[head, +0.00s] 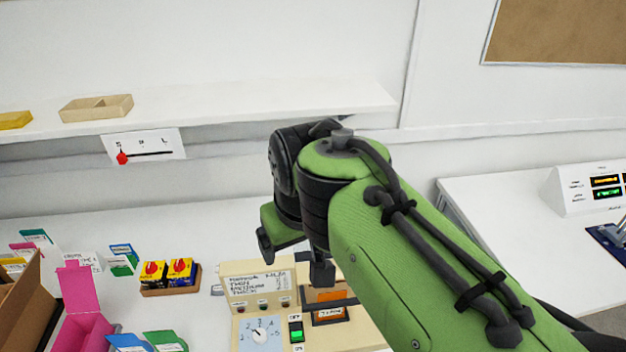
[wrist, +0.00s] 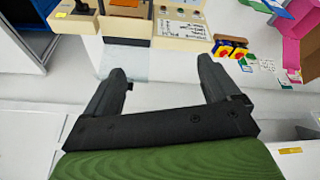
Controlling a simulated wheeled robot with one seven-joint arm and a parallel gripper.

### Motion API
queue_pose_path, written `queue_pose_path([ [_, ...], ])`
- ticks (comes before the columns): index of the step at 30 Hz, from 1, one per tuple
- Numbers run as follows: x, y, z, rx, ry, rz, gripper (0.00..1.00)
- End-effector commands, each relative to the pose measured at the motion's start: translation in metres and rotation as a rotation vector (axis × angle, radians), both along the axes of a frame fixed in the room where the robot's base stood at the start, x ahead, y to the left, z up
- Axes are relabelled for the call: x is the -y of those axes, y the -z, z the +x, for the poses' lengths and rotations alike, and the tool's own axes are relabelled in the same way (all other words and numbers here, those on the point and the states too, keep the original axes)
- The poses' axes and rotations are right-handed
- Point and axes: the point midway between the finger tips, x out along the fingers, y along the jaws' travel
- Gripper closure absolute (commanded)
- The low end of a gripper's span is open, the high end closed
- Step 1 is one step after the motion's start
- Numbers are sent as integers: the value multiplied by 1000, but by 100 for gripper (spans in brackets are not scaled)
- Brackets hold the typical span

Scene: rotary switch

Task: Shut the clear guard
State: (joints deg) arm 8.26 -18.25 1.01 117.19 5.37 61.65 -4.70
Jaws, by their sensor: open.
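The cream control box (head: 245,290) stands on the bench with a dial, a lit green rocker switch and a dark-framed orange panel (head: 328,305). In the wrist view the box (wrist: 180,32) shows at the top. A pale see-through sheet (wrist: 125,62), apparently the clear guard standing open, extends from the box's dark frame on its back side. I cannot make it out in the head view. My gripper (head: 293,258) is open and empty, above and behind the box. In the wrist view its fingers (wrist: 163,68) are spread, the left one beside or overlapping the sheet.
Red knobs on a wooden base (head: 170,278), a pink box (head: 84,310) and colored cards lie left of the control box. A white shelf (head: 250,105) runs along the wall above. A second bench (head: 500,215) stands at right. Bench behind the box looks clear.

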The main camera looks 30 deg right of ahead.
Motion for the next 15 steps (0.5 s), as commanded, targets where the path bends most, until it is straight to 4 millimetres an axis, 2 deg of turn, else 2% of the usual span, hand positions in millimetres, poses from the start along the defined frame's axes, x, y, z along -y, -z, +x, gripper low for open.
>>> queue_pose_path([
  [1, 5, -11, 9, -15, 14, 1, 11],
  [10, 48, -47, 69, -112, 103, 14, 11],
  [15, 95, -64, 117, -199, 191, 51, 11],
])
